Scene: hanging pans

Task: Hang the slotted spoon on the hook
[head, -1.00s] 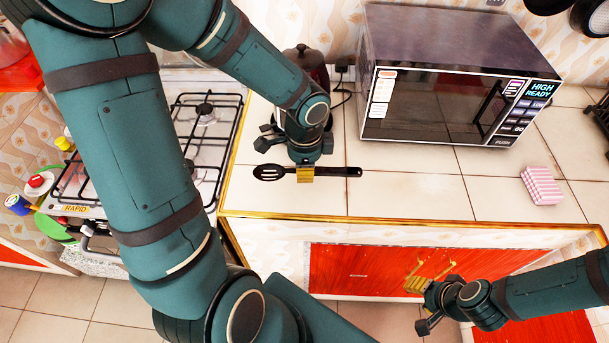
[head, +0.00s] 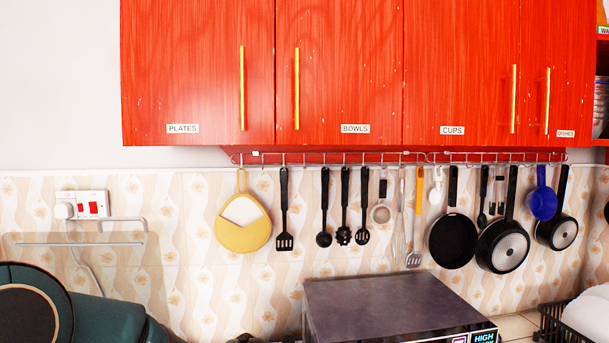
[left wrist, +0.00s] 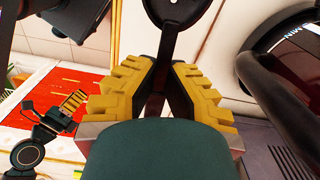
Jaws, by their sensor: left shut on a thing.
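The black slotted spoon (left wrist: 157,60) is in my left gripper (left wrist: 157,85) in the left wrist view. The yellow ridged fingers are shut on its thin shaft, and a wider black part extends past them at the top edge. The spoon is outside the head view. In the head view, a metal rail with several hooks (head: 304,157) runs under the red cabinets. Utensils and pans hang from many hooks; a gap shows between the black spatula (head: 284,210) and the black ladle (head: 324,205). My right gripper (left wrist: 74,101) shows small in the left wrist view; its opening is unclear.
The microwave (head: 385,300) stands below the hanging utensils. A yellow round board (head: 242,222) hangs at the left end of the rail, with frying pans (head: 453,240) towards the right. A dish rack (head: 552,325) stands at lower right. The red cabinets (head: 340,70) overhang the rail.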

